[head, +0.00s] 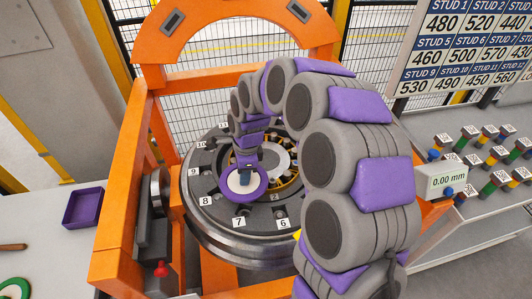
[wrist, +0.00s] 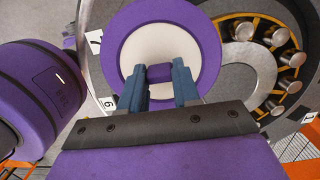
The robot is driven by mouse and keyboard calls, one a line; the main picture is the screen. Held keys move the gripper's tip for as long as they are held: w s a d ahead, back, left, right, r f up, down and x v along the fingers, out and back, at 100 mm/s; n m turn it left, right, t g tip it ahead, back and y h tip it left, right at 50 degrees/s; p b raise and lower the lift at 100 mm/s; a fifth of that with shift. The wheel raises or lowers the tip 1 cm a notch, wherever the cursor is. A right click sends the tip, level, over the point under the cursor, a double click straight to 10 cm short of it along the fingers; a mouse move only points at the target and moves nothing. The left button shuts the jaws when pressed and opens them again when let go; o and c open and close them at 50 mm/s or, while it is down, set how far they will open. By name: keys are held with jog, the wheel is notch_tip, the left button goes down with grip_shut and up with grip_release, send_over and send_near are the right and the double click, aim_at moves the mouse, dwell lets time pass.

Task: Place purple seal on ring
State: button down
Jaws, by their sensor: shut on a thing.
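The purple seal (head: 244,196) is a purple ring with a white centre and a small purple block in its middle. My gripper (head: 244,176) is shut on that block and holds the seal over the wheel hub area. In the wrist view the seal (wrist: 204,30) fills the top middle, with the blue fingers of my gripper (wrist: 160,75) on both sides of its block. The grey ring (head: 272,160) of the wheelset is partly hidden behind my arm and the seal.
An orange gantry frame (head: 127,190) surrounds the dark wheel (head: 215,225), which bears numbered tags. A purple tray (head: 83,208) sits on the left table. A gauge reading 0.00 mm (head: 446,181) and several coloured studs (head: 488,178) are at right.

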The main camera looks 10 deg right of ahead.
jog(key=w+d, duration=0.2)
jog(key=w, duration=0.1)
jog(key=w+d+f+b, duration=0.1)
jog(key=w+d, duration=0.2)
jog(key=w, duration=0.1)
jog(key=w+d, duration=0.3)
jog(key=shift+w+d+f+b, duration=0.15)
jog(key=shift+w+f+b, duration=0.05)
jog(key=shift+w+b, duration=0.15)
jog(key=shift+w, duration=0.55)
jog(key=shift+d+f+b, duration=0.3)
jog(key=shift+f, duration=0.65)
jog(key=shift+d+f+b, duration=0.3)
jog(key=shift+f, duration=0.6)
jog(key=shift+a+r, duration=0.1)
jog(key=shift+a, duration=0.05)
jog(key=shift+a, duration=0.1)
jog(key=c, duration=1)
grip_release()
jog(key=shift+a, duration=0.1)
jog(key=shift+o, duration=1)
jog(key=shift+d, duration=0.2)
